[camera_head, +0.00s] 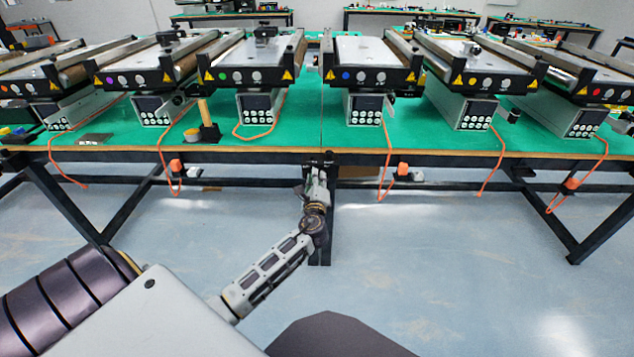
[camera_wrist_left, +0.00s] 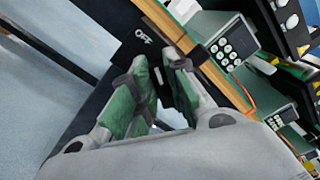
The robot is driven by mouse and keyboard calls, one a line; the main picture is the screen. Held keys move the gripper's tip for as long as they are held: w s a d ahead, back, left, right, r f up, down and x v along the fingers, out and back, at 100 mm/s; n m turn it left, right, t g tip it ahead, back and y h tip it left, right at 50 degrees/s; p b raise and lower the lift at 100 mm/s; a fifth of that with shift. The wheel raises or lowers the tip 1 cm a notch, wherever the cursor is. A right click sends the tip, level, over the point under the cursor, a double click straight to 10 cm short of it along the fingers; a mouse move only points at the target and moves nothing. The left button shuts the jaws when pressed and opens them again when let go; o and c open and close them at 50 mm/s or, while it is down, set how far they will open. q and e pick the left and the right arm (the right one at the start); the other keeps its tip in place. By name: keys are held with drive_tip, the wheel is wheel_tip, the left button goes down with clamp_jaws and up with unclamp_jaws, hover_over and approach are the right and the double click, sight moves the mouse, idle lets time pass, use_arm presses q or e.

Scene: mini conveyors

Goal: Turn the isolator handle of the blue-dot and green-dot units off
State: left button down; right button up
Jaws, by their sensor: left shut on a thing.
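The blue-dot unit (camera_head: 371,77) is right of the table's middle, with a blue dot on its black front. The green-dot unit (camera_head: 245,76) is left of it. My left gripper (camera_head: 318,166) is at the table's front edge between these units. In the left wrist view, its green-padded fingers (camera_wrist_left: 160,68) reach a black panel (camera_wrist_left: 128,40) marked OFF. They are shut on what appears to be an isolator handle there, mostly hidden between the fingertips. Its angle and which unit it serves cannot be told. My right gripper is out of view.
Purple-dot (camera_head: 130,79), yellow-dot (camera_head: 480,81) and other conveyor units stand on the green table (camera_head: 300,128). Orange cables hang over its front edge. A wooden post on a black base (camera_head: 208,130) stands at left. The floor in front is clear.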

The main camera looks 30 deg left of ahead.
use_arm(q)
drive_tip(key=shift+a+f+n+b, duration=0.1)
drive_tip(key=shift+f+n+b, duration=0.1)
drive_tip(key=shift+n+b, duration=1.15)
drive_tip(key=shift+f+n+b, duration=0.2)
drive_tip(key=shift+n+b, duration=0.6)
drive_tip(key=shift+n, duration=1.05)
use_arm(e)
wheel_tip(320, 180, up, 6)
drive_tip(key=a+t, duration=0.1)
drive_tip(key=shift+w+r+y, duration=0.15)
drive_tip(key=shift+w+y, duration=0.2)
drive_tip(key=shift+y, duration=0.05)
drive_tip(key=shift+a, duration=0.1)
use_arm(q)
drive_tip(key=c, duration=1.4)
unclamp_jaws()
drive_tip(key=shift+s, duration=0.1)
drive_tip(key=shift+v, duration=6)
